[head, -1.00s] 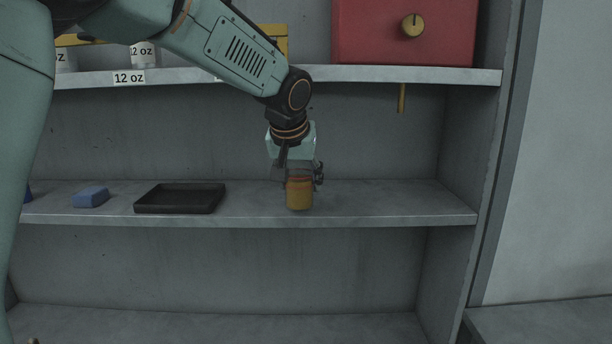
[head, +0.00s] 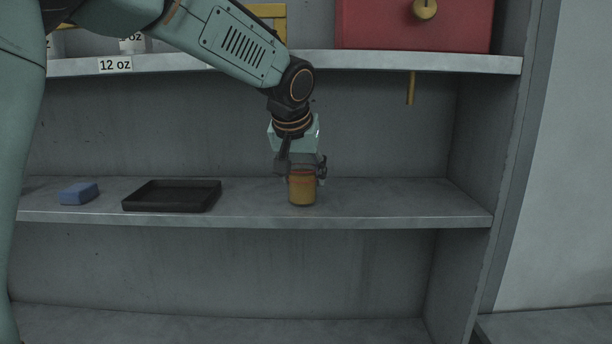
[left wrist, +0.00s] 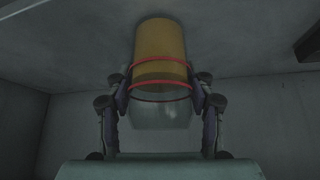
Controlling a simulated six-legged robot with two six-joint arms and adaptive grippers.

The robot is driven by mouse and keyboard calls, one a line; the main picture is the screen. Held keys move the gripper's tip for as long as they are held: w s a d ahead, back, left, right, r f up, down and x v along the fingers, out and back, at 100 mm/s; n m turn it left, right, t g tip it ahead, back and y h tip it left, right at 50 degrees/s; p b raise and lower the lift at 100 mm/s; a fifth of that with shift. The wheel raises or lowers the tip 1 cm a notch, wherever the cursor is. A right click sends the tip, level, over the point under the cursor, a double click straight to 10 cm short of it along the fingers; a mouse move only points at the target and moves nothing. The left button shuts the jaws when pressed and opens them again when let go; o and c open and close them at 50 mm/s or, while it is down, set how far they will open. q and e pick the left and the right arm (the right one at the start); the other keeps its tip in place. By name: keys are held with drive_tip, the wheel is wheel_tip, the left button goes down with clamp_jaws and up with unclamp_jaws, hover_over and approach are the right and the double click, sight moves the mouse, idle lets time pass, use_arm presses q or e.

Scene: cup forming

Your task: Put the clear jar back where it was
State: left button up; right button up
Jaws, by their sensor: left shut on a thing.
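The clear jar (head: 302,189) has amber contents in its lower part and red bands around it. It is upright at the middle shelf (head: 400,217), right of the black tray; I cannot tell whether its base touches the shelf. My left gripper (head: 303,170) comes down from above and is shut on the jar's upper part. In the left wrist view the jar (left wrist: 160,55) sits between the two fingers (left wrist: 160,98), its clear end toward the palm. My right gripper is not in view.
A black tray (head: 172,208) and a blue block (head: 78,194) stand left of the jar on the same shelf. A red box with a knob (head: 385,25) stands on the shelf above. The shelf right of the jar is clear to the side wall.

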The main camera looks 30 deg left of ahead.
sight(301, 155)
use_arm(q)
drive_tip(key=shift+s+a, duration=0.1)
drive_tip(key=shift+a, duration=0.25)
drive_tip(key=o, duration=0.9)
drive_tip(key=shift+f, duration=0.15)
drive_tip(key=o, duration=0.5)
drive_tip(key=shift+d, duration=0.65)
drive_tip(key=shift+a, duration=0.5)
drive_tip(key=shift+d+r, duration=0.1)
drive_tip(key=shift+r, duration=0.25)
drive_tip(key=v, duration=0.6)
drive_tip(key=shift+s+d+r+b, duration=0.2)
drive_tip(key=shift+b, duration=0.15)
drive_tip(key=shift+s+a+r, duration=0.1)
drive_tip(key=shift+s+r, duration=0.2)
drive_tip(key=shift+r, duration=0.05)
drive_tip(key=shift+w+d+f, duration=0.15)
drive_tip(key=shift+w+d, duration=0.1)
drive_tip(key=shift+w, duration=0.1)
